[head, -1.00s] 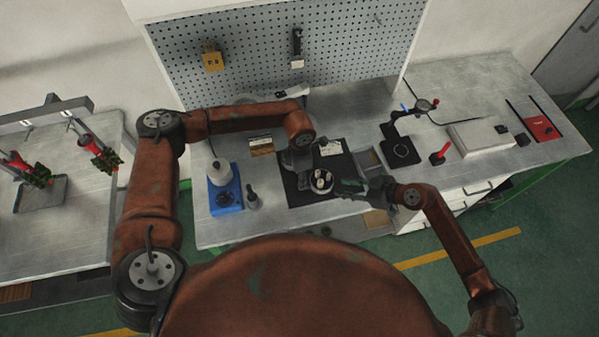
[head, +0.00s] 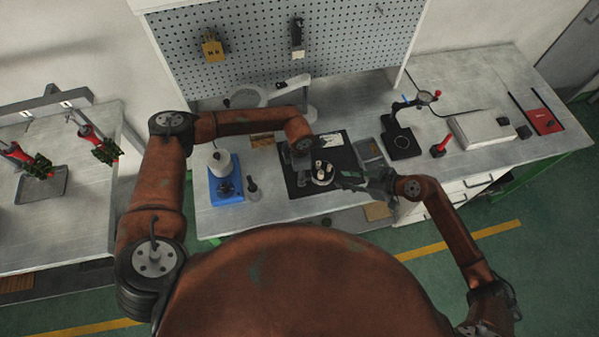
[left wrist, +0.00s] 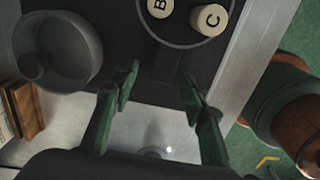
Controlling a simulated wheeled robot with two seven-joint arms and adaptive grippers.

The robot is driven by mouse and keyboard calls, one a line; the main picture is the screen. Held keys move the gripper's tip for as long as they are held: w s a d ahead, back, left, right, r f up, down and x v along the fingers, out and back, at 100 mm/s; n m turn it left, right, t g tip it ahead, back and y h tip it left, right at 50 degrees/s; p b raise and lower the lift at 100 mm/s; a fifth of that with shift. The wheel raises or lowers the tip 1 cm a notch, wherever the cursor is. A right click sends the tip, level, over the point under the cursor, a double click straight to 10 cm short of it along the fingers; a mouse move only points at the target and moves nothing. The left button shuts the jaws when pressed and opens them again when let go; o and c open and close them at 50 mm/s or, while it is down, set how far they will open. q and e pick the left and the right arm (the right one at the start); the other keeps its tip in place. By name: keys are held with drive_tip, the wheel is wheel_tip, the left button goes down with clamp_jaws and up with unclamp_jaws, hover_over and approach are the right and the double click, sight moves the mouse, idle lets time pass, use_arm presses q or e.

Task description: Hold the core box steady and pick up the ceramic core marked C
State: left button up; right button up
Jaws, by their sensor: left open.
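The core box (left wrist: 183,46) is a dark round container in the left wrist view. In the head view the box (head: 322,182) sits on a dark mat with pale cores inside. My left gripper (left wrist: 160,78) is open and empty, with the cores beyond its fingertips. In the head view the left gripper (head: 301,164) is beside the box's left side, partly hidden by its wrist. My right gripper (head: 348,181) is at the box's right side; its jaw gap and contact are unclear.
A dark round bowl (left wrist: 62,50) is left of the fingers in the left wrist view. A blue stand (head: 226,188) is left of the mat (head: 305,188). A grey tray (head: 369,151) and a black stand (head: 401,143) are to the right.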

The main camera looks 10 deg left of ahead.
use_arm(q)
drive_tip(key=shift+c, duration=0.3)
clamp_jaws()
idle(0.5)
